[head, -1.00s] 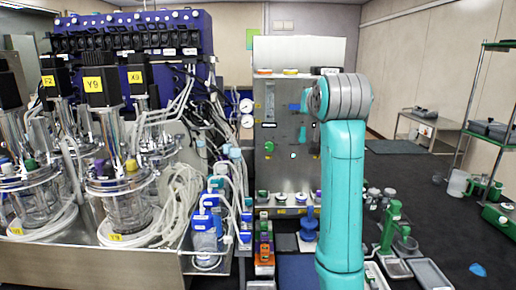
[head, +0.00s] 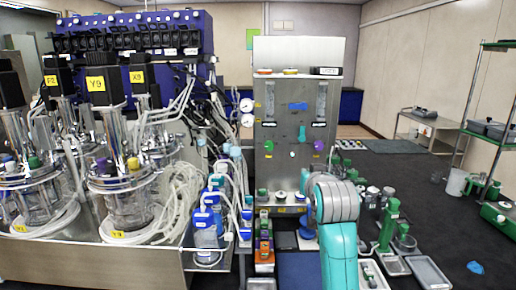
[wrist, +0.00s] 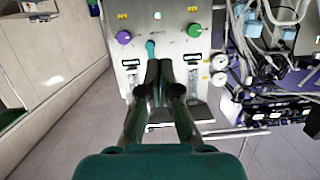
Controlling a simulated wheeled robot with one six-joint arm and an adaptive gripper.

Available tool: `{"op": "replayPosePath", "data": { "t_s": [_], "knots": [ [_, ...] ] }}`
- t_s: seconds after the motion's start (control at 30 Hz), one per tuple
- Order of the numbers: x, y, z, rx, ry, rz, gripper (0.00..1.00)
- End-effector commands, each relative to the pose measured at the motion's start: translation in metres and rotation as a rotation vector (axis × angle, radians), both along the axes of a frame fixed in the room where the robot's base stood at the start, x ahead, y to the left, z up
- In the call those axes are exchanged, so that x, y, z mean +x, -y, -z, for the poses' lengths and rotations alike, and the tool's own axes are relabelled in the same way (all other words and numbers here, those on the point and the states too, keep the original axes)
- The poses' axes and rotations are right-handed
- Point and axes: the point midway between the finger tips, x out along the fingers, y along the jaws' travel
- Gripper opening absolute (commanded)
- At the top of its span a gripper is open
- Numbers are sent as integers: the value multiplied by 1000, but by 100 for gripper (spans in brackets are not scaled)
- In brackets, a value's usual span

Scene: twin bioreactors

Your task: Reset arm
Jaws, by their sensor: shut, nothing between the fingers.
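My gripper (wrist: 160,70) is shut and empty in the wrist view, its two dark fingers together in front of a grey metal panel (wrist: 205,47). I cannot tell whether the fingertips touch the panel. My teal arm (head: 339,245) stands in the lower right middle of the head view, with its rounded joint low in front of the panel's base. The gripper itself is hidden in the head view. The same panel (head: 284,178) stands behind the arm, with its knobs and flow tubes in sight.
Bioreactor vessels (head: 122,205) with tubing crowd the bench at left. Blue-capped bottles (head: 205,222) stand at its right end. Green stands (head: 389,228) and trays (head: 428,274) lie on the dark floor at right. A cart (head: 429,124) and a green rack (head: 481,80) stand farther back.

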Motion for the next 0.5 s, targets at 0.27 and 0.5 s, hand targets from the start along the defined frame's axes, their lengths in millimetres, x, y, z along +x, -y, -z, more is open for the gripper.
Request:
{"op": "replayPosePath", "data": {
  "t_s": [0.27, 0.5],
  "knots": [
    [-38, 8, 120, -15, -10, -5, 0],
    [-88, 16, 205, -25, -12, -9, 0]
  ]
}}
